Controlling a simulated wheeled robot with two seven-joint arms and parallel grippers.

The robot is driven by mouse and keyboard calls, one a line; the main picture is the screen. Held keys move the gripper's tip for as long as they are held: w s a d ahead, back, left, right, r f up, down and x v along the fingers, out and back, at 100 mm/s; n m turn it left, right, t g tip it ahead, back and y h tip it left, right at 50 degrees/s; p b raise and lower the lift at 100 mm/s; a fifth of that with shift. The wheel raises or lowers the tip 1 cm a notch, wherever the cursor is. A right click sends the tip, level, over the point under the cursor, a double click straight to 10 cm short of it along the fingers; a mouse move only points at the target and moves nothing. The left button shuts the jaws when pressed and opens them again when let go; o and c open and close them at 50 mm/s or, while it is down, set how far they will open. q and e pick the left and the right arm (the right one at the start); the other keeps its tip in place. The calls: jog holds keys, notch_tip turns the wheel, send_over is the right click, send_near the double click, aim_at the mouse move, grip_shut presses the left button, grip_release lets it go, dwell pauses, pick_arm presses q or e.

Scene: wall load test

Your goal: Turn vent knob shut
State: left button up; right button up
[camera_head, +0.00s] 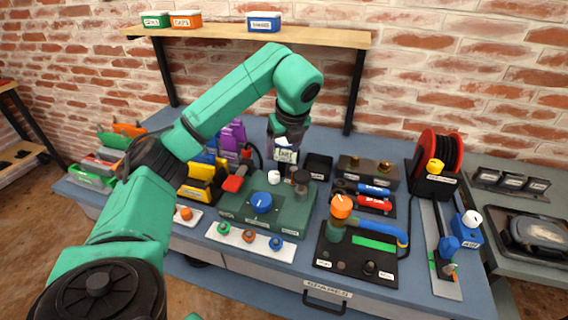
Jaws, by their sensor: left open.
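My left arm comes in from the left and reaches over the workbench. My left gripper (287,152) points down, open, above the rear of a dark green box. A white label shows at the gripper. The box (232,205) carries a large blue knob (261,203) with a white pointer mark, a small white knob (273,177) and a dark round knob (300,177) close below the gripper. An orange knob (341,206) stands on a black board (335,262) to the right. The labels are too small to read, so I cannot tell which is the vent knob. My right gripper is not in view.
A white strip with several small knobs (249,236) lies in front of the box. A red hose reel (437,155) stands at the right. An open black bin (318,167) sits behind. A wooden shelf (220,31) with labelled boxes hangs on the brick wall.

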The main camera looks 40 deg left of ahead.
pick_arm(q)
jog(key=w+a+f, duration=0.1)
jog(key=w+f, duration=0.1)
jog(key=p, duration=0.2)
send_over(274, 174)
jog(key=s+d, duration=0.2)
jog(key=f, duration=0.7)
jog(key=shift+w+a, duration=0.15)
jog(key=shift+w, duration=0.1)
jog(key=x, duration=0.4)
jog(key=shift+w+f, duration=0.25)
jog(key=shift+w, duration=0.15)
jog(key=shift+f, duration=0.1)
jog(key=shift+s, duration=0.15)
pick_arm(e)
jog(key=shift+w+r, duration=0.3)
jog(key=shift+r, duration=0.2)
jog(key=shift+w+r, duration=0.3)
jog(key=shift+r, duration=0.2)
pick_arm(q)
grip_shut()
